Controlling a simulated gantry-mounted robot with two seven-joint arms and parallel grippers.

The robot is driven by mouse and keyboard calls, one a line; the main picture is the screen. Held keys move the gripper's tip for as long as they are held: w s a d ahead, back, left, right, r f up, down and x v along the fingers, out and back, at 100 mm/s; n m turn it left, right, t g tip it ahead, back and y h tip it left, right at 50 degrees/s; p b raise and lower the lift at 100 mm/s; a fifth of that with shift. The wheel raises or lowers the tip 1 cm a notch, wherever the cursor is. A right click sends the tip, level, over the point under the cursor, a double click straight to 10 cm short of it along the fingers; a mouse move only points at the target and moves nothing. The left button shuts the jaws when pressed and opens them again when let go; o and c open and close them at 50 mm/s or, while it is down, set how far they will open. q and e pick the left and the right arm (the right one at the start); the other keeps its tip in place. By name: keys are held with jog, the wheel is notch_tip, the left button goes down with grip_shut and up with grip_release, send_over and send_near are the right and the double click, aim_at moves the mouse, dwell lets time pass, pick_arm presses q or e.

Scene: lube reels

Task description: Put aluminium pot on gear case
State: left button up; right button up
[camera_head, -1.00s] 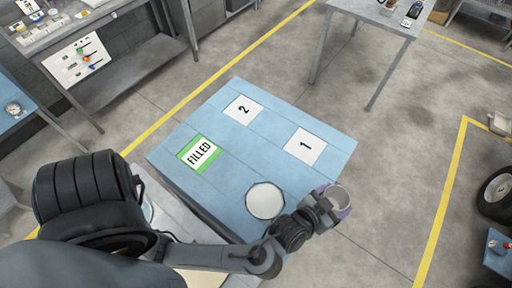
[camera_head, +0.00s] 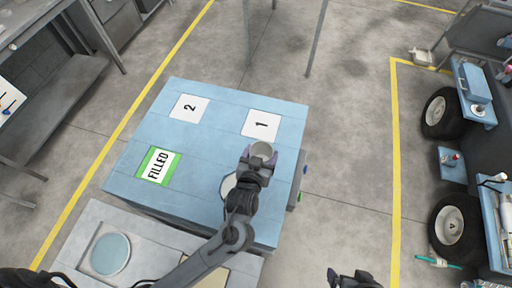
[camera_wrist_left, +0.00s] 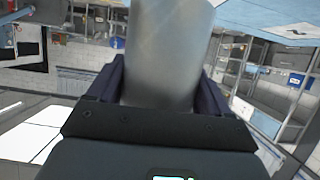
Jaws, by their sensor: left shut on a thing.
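The aluminium pot (camera_head: 263,149) is a grey open-topped cylinder. My left gripper (camera_head: 259,157) is shut on it, with a purple-grey finger on each side. In the head view the pot appears over the blue table top (camera_head: 215,130), just below the card marked 1 (camera_head: 262,124). I cannot tell its height above the table. In the left wrist view the pot (camera_wrist_left: 168,50) fills the space between the fingers. My right gripper (camera_head: 352,279) is partly in view at the bottom edge, its jaws unclear. I cannot tell which thing is the gear case.
The blue table also bears a card marked 2 (camera_head: 189,108), a green-edged FILLED card (camera_head: 158,166) and a white disc (camera_head: 228,185) partly hidden by my arm. A grey bench (camera_head: 75,245) adjoins below. Wheeled equipment (camera_head: 478,83) stands at right. Floor between is clear.

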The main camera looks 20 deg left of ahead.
aim_at(260, 148)
pick_arm(q)
jog(key=shift+w+a+f+b, duration=0.25)
jog(key=shift+w+a+f, duration=0.2)
jog(key=shift+w+f, duration=0.75)
jog(key=shift+w+a+f+b, duration=0.4)
jog(key=shift+w+f, duration=0.5)
jog(key=shift+f, duration=0.6)
jog(key=shift+w+a+f+b, duration=0.15)
jog(key=shift+w+a+f, duration=0.4)
jog(key=shift+w+f, duration=0.65)
jog(key=shift+s+f, duration=0.15)
jog(key=shift+f, duration=0.15)
jog(key=o, duration=1)
